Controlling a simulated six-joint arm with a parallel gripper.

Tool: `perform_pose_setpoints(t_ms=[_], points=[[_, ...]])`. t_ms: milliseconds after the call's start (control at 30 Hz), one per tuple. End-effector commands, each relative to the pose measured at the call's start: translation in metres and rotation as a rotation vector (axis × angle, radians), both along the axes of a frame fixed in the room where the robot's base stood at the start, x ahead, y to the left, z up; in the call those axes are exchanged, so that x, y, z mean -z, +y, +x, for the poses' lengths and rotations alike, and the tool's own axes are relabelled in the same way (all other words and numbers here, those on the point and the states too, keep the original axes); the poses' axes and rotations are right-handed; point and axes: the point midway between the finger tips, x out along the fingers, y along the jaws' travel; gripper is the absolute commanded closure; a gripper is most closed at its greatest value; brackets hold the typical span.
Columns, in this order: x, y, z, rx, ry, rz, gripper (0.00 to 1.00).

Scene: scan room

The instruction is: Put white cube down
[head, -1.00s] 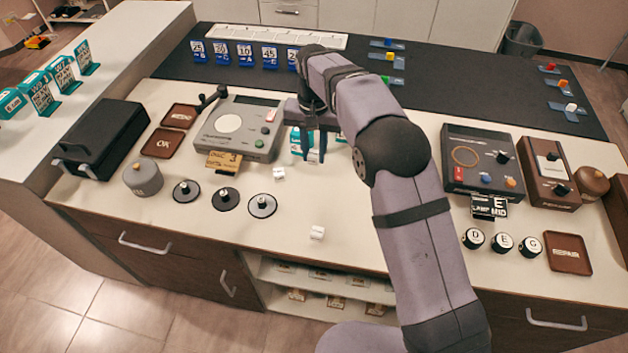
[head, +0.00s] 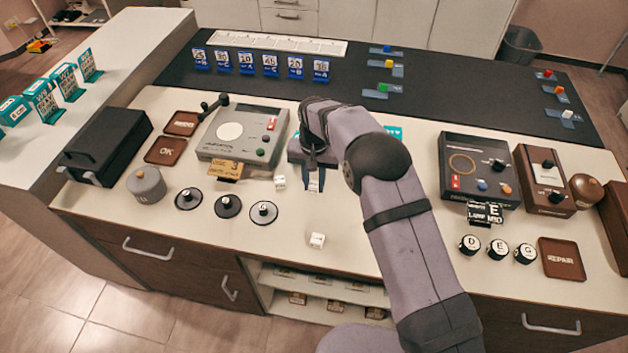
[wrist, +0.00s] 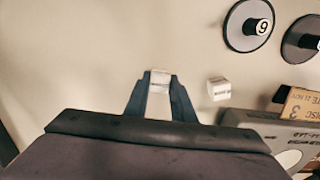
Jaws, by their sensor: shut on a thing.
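A white cube (wrist: 160,79) sits between the fingertips of my gripper (wrist: 160,98) in the wrist view, and the gripper is shut on it. In the head view my gripper (head: 314,184) points down over the pale worktop (head: 370,225), and the held cube is mostly hidden by the fingers. I cannot tell whether the cube touches the worktop. A second white cube (head: 280,182) lies on the worktop just left of the gripper, and it also shows in the wrist view (wrist: 218,88). A third white cube (head: 317,240) lies nearer the front edge.
A grey device (head: 240,135) with an orange disc label (head: 226,170) stands to the left. Several black-knobbed discs (head: 228,206) lie in front of it. A dark device (head: 480,168) stands to the right. Bare worktop lies around the front cube.

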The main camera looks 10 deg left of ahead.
Motion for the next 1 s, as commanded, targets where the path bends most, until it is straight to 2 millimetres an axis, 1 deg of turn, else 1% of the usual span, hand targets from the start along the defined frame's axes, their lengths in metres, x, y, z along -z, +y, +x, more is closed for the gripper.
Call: perform_pose_setpoints(t_ms=[433, 467, 500, 533, 833, 1000], points=[[0.007, 0.000, 0.000, 0.000, -0.002, 0.001, 0.99], [0.006, 0.000, 0.001, 0.000, -0.002, 0.001, 0.70], [0.005, 0.000, 0.000, 0.000, -0.002, 0.001, 0.61], [0.005, 0.000, 0.000, 0.000, -0.002, 0.001, 0.59], [0.004, 0.000, 0.000, 0.000, -0.002, 0.001, 0.59], [-0.003, 0.001, 0.001, 0.000, -0.003, 0.002, 0.59]])
